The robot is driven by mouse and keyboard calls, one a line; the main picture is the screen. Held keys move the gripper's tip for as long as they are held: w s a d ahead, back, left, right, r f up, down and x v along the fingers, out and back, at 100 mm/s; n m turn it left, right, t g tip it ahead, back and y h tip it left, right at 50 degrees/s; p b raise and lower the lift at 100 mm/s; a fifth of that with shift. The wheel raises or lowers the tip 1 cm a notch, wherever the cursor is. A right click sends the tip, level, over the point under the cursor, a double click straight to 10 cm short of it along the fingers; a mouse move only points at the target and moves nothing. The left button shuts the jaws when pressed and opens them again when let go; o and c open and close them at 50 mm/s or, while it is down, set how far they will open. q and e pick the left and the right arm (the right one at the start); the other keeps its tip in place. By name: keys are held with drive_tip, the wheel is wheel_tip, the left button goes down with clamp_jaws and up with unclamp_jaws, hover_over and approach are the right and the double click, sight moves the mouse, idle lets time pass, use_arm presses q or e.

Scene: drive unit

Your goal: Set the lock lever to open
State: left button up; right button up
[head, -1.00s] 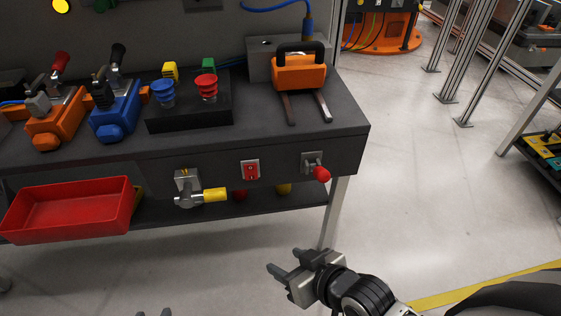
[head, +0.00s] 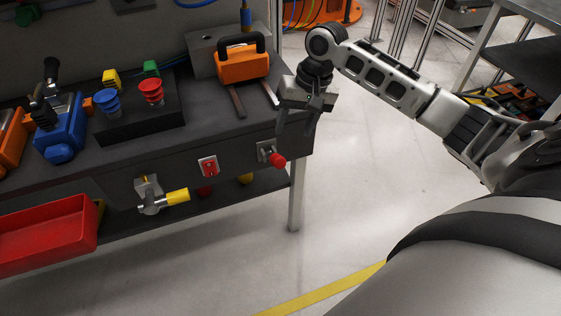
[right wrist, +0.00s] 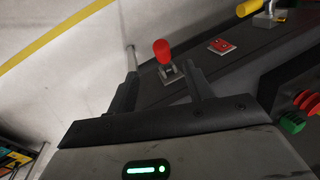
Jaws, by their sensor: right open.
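A small lever with a red knob (head: 277,160) sits on a grey plate (head: 264,149) on the bench's front face, near its right end. I take it as the lock lever; no label is readable. The knob points out and slightly down to the right in the head view. My right gripper (head: 297,128) is open and empty, with its fingers pointing down above and to the right of the knob. In the right wrist view, the red knob (right wrist: 161,50) appears between and beyond the open fingertips (right wrist: 163,76), apparently not touched. My left gripper is not in view.
A red-and-white switch (head: 208,166) and a yellow-handled valve (head: 177,197) are left of the lever. An orange box with a black handle (head: 243,66) stands on the bench (head: 210,134) near the gripper. A red bin (head: 45,235) is lower left. The floor at right is clear.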

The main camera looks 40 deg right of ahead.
sight(281, 161)
drive_tip(key=b+x, duration=0.1)
drive_tip(key=x, duration=1.2)
drive_tip(key=shift+f, duration=0.1)
clamp_jaws()
